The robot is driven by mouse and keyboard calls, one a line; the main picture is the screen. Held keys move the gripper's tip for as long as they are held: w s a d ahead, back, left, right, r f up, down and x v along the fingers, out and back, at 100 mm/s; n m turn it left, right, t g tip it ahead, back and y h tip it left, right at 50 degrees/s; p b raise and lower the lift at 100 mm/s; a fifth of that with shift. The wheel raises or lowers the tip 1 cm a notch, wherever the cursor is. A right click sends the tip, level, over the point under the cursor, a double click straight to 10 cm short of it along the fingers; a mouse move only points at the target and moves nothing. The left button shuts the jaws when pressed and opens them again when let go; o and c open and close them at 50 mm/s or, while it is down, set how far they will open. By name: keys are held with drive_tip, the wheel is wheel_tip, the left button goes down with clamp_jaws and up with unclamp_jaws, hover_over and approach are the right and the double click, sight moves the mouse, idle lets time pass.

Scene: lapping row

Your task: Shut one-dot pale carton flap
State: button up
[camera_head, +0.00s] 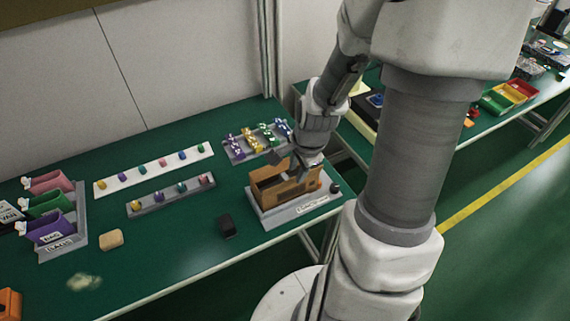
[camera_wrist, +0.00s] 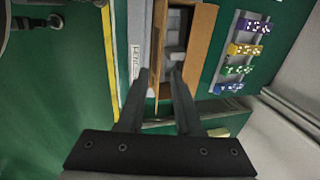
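An open-topped tan-brown carton (camera_head: 284,188) stands on a grey base (camera_head: 318,207) with a white label near the table's front right edge. In the wrist view the carton (camera_wrist: 158,45) is at the top centre, with grey shapes inside it. A wide brown panel (camera_wrist: 202,38) runs along its right side; it may be a flap standing out. I cannot make out a one-dot mark. My gripper (camera_head: 287,163) is at the carton, by its upper rim. In the wrist view my gripper (camera_wrist: 160,72) has its fingertips apart, near the carton's lower end. Contact cannot be told.
Coloured bins (camera_head: 50,205) stand far left.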

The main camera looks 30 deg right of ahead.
sight(293, 180)
drive_tip(key=shift+b+x, duration=0.55)
drive_tip(key=shift+x, duration=1.85)
clamp_jaws()
